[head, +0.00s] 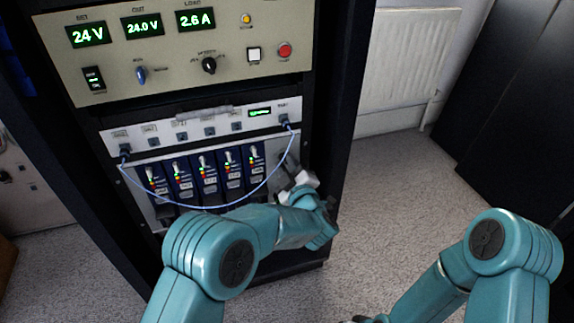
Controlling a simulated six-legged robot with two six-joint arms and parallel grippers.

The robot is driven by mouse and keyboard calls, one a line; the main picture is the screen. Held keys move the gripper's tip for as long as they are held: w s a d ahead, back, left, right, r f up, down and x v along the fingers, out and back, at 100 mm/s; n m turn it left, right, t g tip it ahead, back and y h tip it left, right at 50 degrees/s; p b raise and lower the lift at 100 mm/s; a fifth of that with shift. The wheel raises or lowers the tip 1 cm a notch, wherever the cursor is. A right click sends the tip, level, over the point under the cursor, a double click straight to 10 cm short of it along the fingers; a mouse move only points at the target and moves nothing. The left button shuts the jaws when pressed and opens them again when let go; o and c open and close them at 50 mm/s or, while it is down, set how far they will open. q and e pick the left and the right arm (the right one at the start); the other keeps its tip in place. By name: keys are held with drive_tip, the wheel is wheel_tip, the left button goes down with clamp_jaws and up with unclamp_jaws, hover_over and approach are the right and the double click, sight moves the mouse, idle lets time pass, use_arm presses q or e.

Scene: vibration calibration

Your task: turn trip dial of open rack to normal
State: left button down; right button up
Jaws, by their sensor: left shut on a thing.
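The open rack (330,130) stands at the left with its front panels facing me. My left gripper (287,168) is at the right end of the rack's lower module row, with its fingers against the plate there. It is shut on a small part that looks to be the trip dial. The fingers and wrist hide that dial, so its pointer and marks cannot be read.
A blue cable (235,204) hangs in a loop across several breaker modules (205,175), close to my left wrist. The power supply panel (110,50) above has lit displays, knobs and a red button (285,50). A radiator (405,60) is behind; the carpet (400,190) is clear.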

use_arm(q)
drive_tip(key=shift+n, duration=0.7)
drive_tip(key=c, duration=0.9)
unclamp_jaws()
